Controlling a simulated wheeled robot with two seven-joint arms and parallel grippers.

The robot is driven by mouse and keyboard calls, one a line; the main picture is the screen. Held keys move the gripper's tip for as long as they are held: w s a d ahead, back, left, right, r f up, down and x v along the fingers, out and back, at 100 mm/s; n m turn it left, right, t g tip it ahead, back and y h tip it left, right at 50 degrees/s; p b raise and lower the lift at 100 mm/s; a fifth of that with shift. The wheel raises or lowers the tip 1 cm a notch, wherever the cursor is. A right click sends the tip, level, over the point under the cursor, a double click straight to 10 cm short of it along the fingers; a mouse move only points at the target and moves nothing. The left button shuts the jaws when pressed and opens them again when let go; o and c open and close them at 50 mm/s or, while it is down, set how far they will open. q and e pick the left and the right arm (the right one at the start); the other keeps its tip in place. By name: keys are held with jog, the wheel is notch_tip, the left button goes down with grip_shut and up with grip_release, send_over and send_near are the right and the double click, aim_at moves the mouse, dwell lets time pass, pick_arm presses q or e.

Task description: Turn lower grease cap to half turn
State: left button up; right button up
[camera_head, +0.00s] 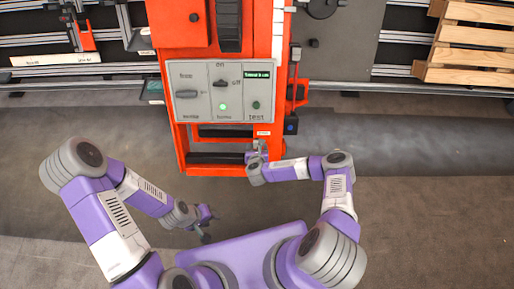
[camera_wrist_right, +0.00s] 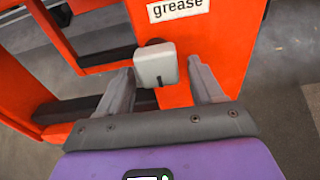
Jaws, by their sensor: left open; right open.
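The lower grease cap (camera_wrist_right: 155,66) is a pale grey, blocky knob on a dark round base. It sticks out of the orange frame just below a white "grease" label (camera_wrist_right: 178,9). My right gripper (camera_wrist_right: 162,84) is open, with one finger on each side of the cap; gaps show between the fingers and the cap. In the head view my right gripper (camera_head: 257,152) is at the lower right of the orange machine, and the cap cannot be made out behind it. My left gripper (camera_head: 210,224) is open and empty, low over the floor in front of the machine.
The orange machine (camera_head: 183,97) carries a grey control panel (camera_head: 205,106) with a lever, a switch and a lit green button. A dark slot (camera_head: 222,158) lies in its lower frame. A wooden pallet stack (camera_head: 470,54) stands at the upper right. The floor in front is clear.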

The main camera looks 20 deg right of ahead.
jog(key=shift+s, duration=0.1)
jog(key=p+v, duration=0.3)
jog(key=v, duration=0.4)
jog(key=shift+r, duration=0.2)
jog(key=shift+s+a, duration=0.1)
jog(key=shift+a, duration=0.05)
